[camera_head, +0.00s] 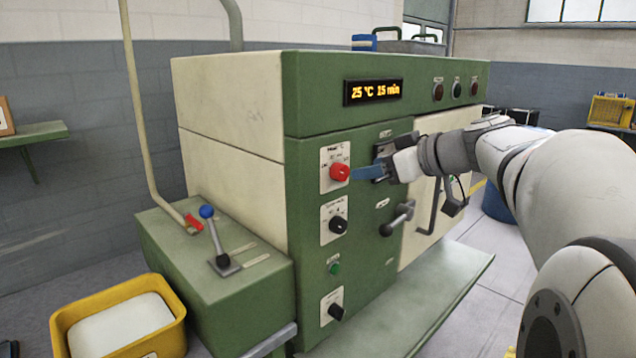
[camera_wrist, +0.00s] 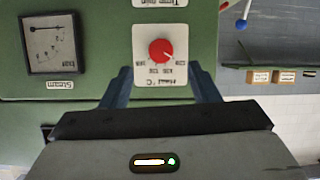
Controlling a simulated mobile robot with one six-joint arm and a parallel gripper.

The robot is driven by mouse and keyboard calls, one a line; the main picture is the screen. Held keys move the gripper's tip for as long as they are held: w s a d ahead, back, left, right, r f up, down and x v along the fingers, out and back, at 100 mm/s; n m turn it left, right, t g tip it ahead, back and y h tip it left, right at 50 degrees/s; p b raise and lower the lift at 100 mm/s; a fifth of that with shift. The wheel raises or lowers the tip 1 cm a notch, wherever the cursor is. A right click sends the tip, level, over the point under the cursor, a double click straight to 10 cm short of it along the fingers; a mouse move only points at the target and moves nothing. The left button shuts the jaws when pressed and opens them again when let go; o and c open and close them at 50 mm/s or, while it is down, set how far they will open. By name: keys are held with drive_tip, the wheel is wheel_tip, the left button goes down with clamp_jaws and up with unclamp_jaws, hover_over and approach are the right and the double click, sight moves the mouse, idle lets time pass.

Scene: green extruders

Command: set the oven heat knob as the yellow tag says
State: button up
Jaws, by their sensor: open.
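The red heat knob (camera_head: 340,172) sits on a white dial plate marked Heat °C, at the top of the oven's green control column. In the wrist view the red knob (camera_wrist: 161,50) appears upside down with its scale; a pale mark on it points to the lower right, the numbers too small to read surely. My gripper (camera_head: 362,173) is open beside the knob, blue fingers pointing at it. In the wrist view the fingers of my gripper (camera_wrist: 163,74) stand apart, either side of the plate, with nothing between them. I see no yellow tag.
The oven display (camera_head: 373,92) reads 25 °C 15 min. A black knob (camera_head: 337,225) sits below the red one, and a lever handle (camera_head: 398,217) to its lower right. A steam gauge (camera_wrist: 49,43) shows in the wrist view. A yellow tub (camera_head: 118,318) stands at left.

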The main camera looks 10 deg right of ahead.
sight(344, 173)
drive_tip(key=x, duration=0.6)
drive_tip(key=shift+w+a+f+p, duration=0.2)
drive_tip(key=shift+w+a+p, duration=0.05)
drive_tip(key=shift+p, duration=0.15)
drive_tip(key=shift+c, duration=0.5)
